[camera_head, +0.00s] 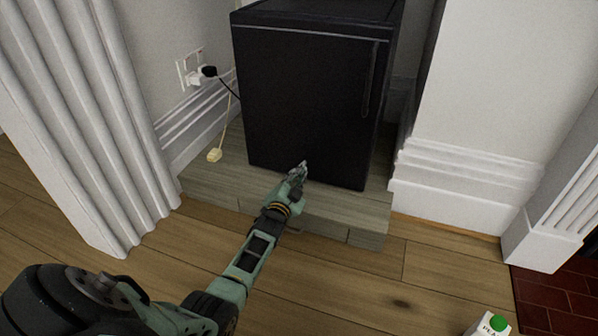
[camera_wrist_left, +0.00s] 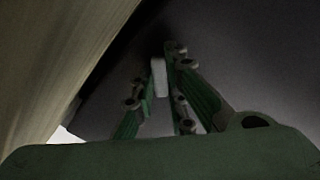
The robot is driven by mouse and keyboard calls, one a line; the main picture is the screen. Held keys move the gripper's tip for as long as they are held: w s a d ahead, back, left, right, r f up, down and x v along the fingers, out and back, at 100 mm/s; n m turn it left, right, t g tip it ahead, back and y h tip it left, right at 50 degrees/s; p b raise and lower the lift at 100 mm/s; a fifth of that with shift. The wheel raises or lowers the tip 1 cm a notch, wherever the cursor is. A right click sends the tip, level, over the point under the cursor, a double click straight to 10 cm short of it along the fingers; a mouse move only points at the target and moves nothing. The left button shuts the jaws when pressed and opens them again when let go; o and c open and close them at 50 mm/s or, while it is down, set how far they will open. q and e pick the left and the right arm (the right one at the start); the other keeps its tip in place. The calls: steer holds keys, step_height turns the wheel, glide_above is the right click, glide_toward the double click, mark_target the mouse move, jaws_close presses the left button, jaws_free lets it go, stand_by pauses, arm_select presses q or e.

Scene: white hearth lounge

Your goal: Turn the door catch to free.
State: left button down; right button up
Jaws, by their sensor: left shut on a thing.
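A black mini fridge (camera_head: 305,100) stands upright on a low wooden plinth, with a long handle (camera_head: 370,80) at the upper right of its door. My left gripper (camera_head: 301,168) is at the lower edge of the fridge door. In the left wrist view, the fingers of my left gripper (camera_wrist_left: 163,80) are shut on a small pale piece (camera_wrist_left: 158,75), which looks like the door catch. The dark fridge surface (camera_wrist_left: 240,55) lies behind it. In the head view the gripper hides the catch, and I cannot tell which way it is turned. My right gripper is not in view.
A wall socket (camera_head: 190,68) with plugged cords and a loose yellowish plug (camera_head: 214,155) are left of the fridge. White mouldings flank it. A carton (camera_head: 490,325) stands at lower right.

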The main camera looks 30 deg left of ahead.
mark_target(303, 143)
arm_select(q)
steer(key=n+p, duration=0.1)
steer(key=n, duration=0.2)
steer(key=shift+n, duration=0.4)
steer(key=n, duration=0.4)
steer(key=shift+p, duration=0.3)
steer(key=shift+n, duration=0.4)
steer(key=c, duration=1.8)
jaws_free()
steer(key=shift+o, duration=0.2)
step_height(303, 143, up, 10)
steer(key=shift+f, duration=0.1)
